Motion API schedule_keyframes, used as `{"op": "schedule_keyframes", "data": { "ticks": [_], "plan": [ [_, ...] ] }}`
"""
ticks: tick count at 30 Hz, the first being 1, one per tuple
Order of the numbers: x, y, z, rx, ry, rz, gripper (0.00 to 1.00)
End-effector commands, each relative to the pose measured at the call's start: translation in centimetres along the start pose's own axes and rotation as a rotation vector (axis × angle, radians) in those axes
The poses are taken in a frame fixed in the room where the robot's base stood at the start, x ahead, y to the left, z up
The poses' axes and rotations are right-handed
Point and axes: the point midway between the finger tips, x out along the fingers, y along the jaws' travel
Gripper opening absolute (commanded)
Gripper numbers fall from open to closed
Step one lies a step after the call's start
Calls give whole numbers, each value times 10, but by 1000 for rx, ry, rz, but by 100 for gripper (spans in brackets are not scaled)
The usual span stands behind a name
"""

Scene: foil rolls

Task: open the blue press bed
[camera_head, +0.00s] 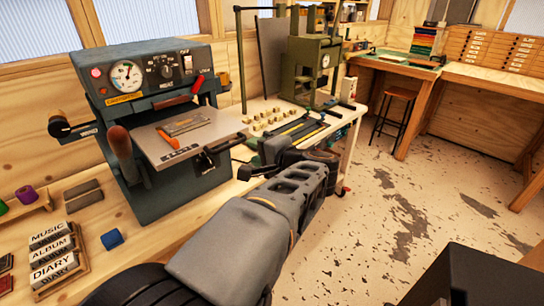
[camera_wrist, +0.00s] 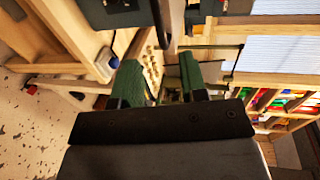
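The blue press (camera_head: 150,85), a dark blue-grey machine with a gauge, stands on the bench at the left. Its bed (camera_head: 185,138) is a flat pale plate at the front, with a black handle (camera_head: 222,150) at its right front edge. A grey block and an orange-handled tool lie on the bed. My gripper (camera_head: 258,162) is to the right of the bed handle, apparently apart from it. In the wrist view the green fingers (camera_wrist: 162,82) are spread with nothing between them. A dark part of the press (camera_wrist: 118,10) shows at the top there.
A green press (camera_head: 312,65) stands behind on the bench, with small blocks (camera_head: 270,118) in front. A stool (camera_head: 393,110) is by the far desk. Open floor lies at the right.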

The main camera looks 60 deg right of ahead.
Motion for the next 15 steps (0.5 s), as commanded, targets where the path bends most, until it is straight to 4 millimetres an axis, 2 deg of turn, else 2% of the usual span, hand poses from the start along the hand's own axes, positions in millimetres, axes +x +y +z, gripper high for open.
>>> {"op": "schedule_keyframes", "data": {
  "ticks": [1, 6, 15],
  "plan": [
    [-10, 0, -2, 1, 7, -1, 40],
    [-34, 0, -1, 0, 4, 0, 40],
    [-54, 0, 0, 0, 0, 0, 40]
  ]
}}
